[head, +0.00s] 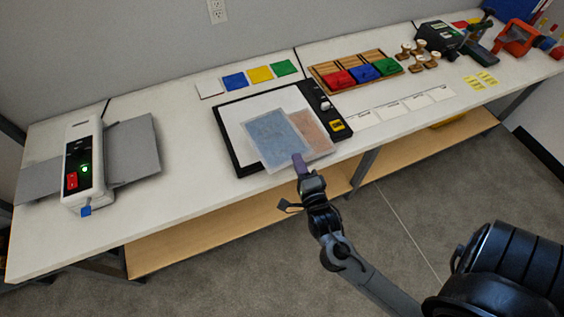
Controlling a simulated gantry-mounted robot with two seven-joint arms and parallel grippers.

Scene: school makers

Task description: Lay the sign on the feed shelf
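The sign (270,135) appears to be a flat clear pouch with a blue sheet and a pinkish sheet. It lies askew over the black-framed white board (240,104), its front corner near the table edge. My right gripper (301,166) is at its front edge and looks shut on a small purple piece there, apparently the sign's tab; the fingertips are small and partly hidden. A white laminator-like machine (84,160) stands at the left with a red button and a green light. A grey shelf (134,150) juts from its right side. My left gripper is not in view.
A second grey plate (38,180) juts from the machine's left side. Coloured cards (259,75) lie behind the board. A wooden tray (320,73) of coloured blocks stands right of them. The table (190,170) is clear between shelf and board.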

